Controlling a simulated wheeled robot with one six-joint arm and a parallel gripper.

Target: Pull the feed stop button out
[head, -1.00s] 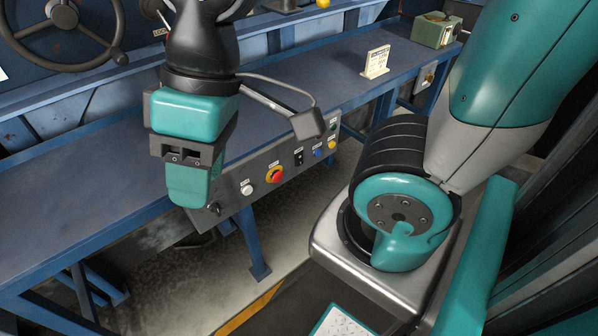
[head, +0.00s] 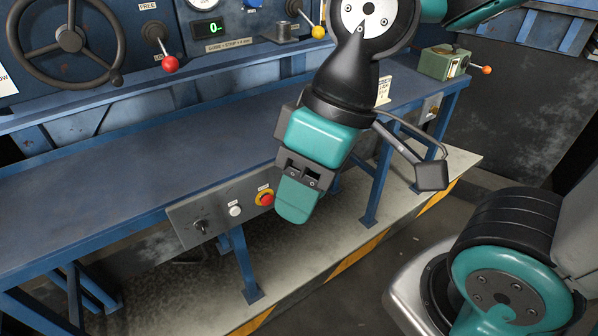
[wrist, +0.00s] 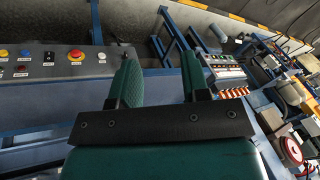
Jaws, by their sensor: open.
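The red button with a yellow ring (head: 264,197), the likely feed stop button, sits on the grey control panel (head: 218,205) at the bench front. Its label is too small to read. My gripper (head: 297,198) hangs just right of it in the head view and hides the panel's right part. In the wrist view, the red button (wrist: 76,55) is left of my gripper (wrist: 160,65). The two teal fingers are apart with nothing between them. The button is outside the fingers.
A white button (head: 235,210) and a black switch (head: 200,226) are left of the red button. In the wrist view, another black switch (wrist: 49,57) and a blue button (wrist: 23,53) also show. A blue bench leg (head: 243,265) stands below the panel.

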